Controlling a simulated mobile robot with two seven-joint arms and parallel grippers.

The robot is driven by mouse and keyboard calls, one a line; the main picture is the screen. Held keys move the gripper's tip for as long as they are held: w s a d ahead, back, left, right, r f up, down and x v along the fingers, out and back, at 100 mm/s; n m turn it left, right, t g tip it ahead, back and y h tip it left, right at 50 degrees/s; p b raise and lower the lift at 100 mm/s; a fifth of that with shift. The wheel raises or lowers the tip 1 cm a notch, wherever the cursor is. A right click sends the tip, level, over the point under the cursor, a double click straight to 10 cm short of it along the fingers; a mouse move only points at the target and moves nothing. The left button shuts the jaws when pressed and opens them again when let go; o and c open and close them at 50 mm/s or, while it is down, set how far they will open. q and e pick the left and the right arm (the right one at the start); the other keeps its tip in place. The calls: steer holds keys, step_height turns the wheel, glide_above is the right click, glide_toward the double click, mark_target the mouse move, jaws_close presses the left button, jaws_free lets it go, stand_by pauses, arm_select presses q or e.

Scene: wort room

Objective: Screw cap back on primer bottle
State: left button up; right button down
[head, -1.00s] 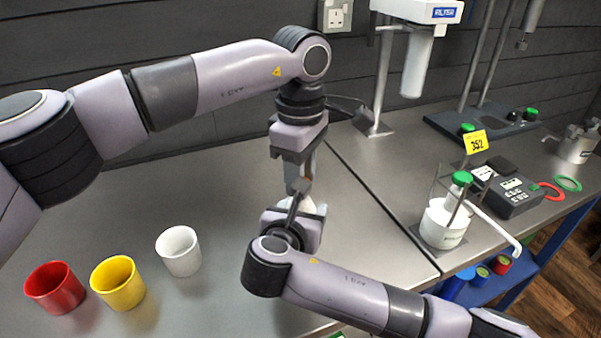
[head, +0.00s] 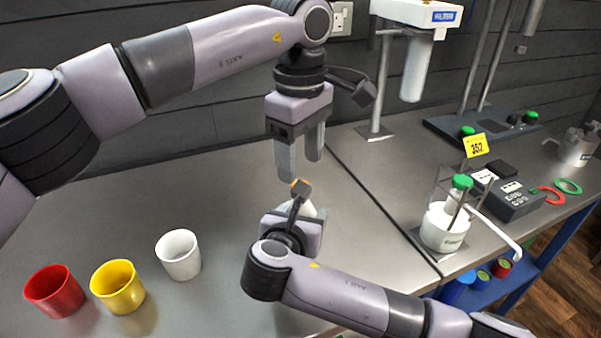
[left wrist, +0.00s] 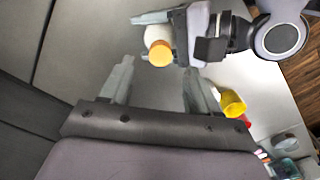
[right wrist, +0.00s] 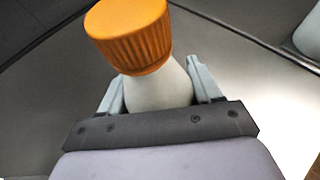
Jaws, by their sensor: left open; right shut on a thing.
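The white primer bottle (right wrist: 160,92) is held between the fingers of my right gripper (head: 303,222), just above or on the bench; its base is hidden. The ribbed orange cap (right wrist: 130,38) sits on the bottle's top; I cannot tell how tightly it is screwed.
Red (head: 54,290), yellow (head: 118,287) and white (head: 178,255) cups stand on the bench at left. At right stand a white vessel with a green cap (head: 444,228), a grey meter (head: 512,198) and a wall-side stand (head: 380,90). The bench behind the bottle is clear.

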arm_select(q)
step_height(320, 180, up, 8)
steer(key=shift+f, duration=0.25)
arm_select(e)
steer(key=shift+c, duration=0.7)
jaws_free()
arm_select(q)
steer(key=shift+f, duration=0.25)
arm_select(e)
steer(key=v, duration=0.7)
steer(key=shift+s+a, duration=0.1)
steer(key=shift+s, duration=0.1)
